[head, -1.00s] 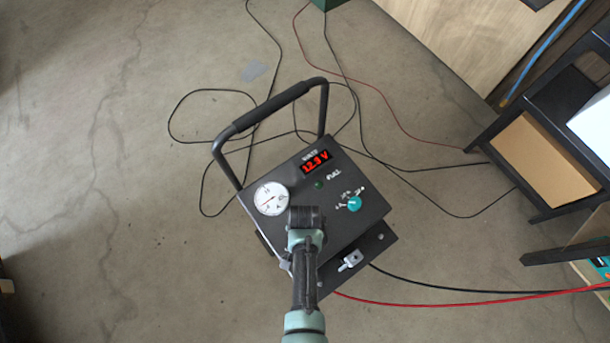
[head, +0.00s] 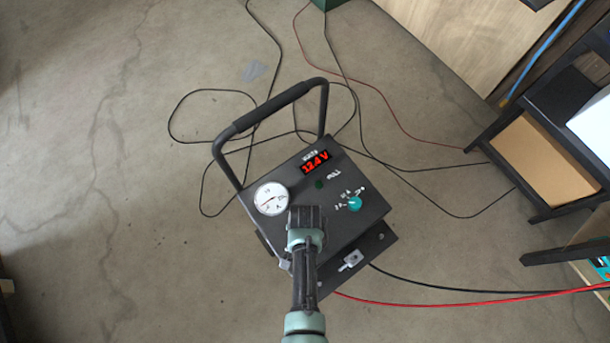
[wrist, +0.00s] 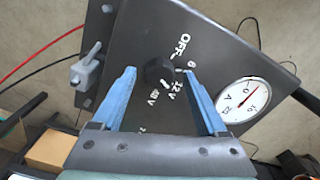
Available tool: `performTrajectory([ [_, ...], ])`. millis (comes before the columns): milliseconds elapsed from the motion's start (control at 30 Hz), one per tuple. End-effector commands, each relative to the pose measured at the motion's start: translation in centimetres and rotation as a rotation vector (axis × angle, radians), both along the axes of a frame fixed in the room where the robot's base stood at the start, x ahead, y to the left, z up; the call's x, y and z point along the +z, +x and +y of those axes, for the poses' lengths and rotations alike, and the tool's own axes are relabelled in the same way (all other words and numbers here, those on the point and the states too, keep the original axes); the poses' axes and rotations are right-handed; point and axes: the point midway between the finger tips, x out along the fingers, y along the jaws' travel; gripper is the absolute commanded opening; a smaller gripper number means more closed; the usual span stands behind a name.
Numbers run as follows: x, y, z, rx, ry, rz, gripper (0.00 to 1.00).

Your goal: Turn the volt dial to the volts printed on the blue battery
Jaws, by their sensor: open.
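The charger (head: 320,225) is a dark box with a handle on the floor, shown in the head view. Its red display (head: 316,163) reads about 12.4 V. In the wrist view a black knob (wrist: 158,70) sits on the panel, with OFF, 6, 12V and another volt mark around it. I cannot tell exactly where it points. My gripper (wrist: 166,92) is open, its two blue fingers on either side of the knob with gaps showing; in the head view my gripper (head: 306,217) covers the knob. No blue battery is clearly visible.
A teal knob (head: 355,203) with its own scale is right of my gripper. A round gauge (head: 271,198) is left of it. The black handle (head: 265,110) rises behind. A metal lever (head: 351,259) is in front. Cables lie around; a dark shelf (head: 550,150) stands right.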

Motion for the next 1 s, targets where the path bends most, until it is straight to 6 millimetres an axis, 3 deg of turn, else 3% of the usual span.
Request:
performTrajectory([
  [600, 10.5, 0.0, 0.0, 0.000, 0.000, -0.002, 0.76],
  [800, 12.1, 0.0, 0.0, 0.000, 0.000, 0.000, 0.76],
  [1000, 12.4, 0.0, 0.0, 0.000, 0.000, 0.000, 0.76],
])
